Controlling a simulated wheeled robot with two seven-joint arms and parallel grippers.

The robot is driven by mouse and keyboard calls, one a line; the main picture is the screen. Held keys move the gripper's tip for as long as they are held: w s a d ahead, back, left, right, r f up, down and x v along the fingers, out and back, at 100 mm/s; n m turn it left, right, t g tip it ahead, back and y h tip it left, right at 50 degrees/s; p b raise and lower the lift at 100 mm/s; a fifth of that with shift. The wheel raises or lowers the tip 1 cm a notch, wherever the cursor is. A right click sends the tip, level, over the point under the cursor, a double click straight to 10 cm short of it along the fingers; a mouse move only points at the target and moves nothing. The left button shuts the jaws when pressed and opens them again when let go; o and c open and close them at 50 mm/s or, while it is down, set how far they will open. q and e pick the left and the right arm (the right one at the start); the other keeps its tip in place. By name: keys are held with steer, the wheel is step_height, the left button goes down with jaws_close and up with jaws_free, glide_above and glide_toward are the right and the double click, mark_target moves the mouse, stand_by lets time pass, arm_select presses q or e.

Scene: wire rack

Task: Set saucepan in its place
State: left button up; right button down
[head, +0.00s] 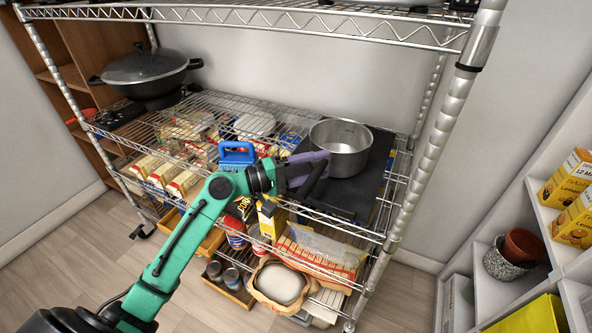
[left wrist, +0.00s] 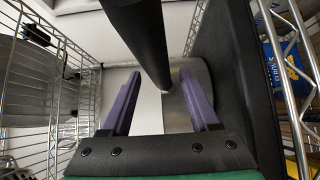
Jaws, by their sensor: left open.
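The saucepan (head: 341,150) is a bare metal pot with a dark handle. It stands upright on a flat black board (head: 372,187) at the right of the rack's middle shelf. My left gripper (head: 312,167) is at the handle side of the pot, with its purple fingers open. In the left wrist view the black handle (left wrist: 140,40) runs between the fingers of my left gripper (left wrist: 160,80), with a gap on each side. Part of the metal pot (left wrist: 196,75) shows behind the right finger. My right gripper is out of view.
A lidded black pan (head: 145,68) stands at the shelf's left end. A blue brush (head: 236,153) and packaged goods lie between it and the board. A rack post (head: 430,150) rises at the right, and the upper wire shelf (head: 290,20) hangs above. White shelving stands further right.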

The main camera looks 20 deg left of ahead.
arm_select(q)
steer(key=b+v, duration=0.1)
steer(key=v, duration=0.5)
steer(key=shift+s+a+f, duration=0.15)
steer(key=shift+s, duration=0.05)
steer(key=v, duration=0.4)
steer(key=shift+s+a, duration=0.1)
steer(key=shift+a, duration=0.05)
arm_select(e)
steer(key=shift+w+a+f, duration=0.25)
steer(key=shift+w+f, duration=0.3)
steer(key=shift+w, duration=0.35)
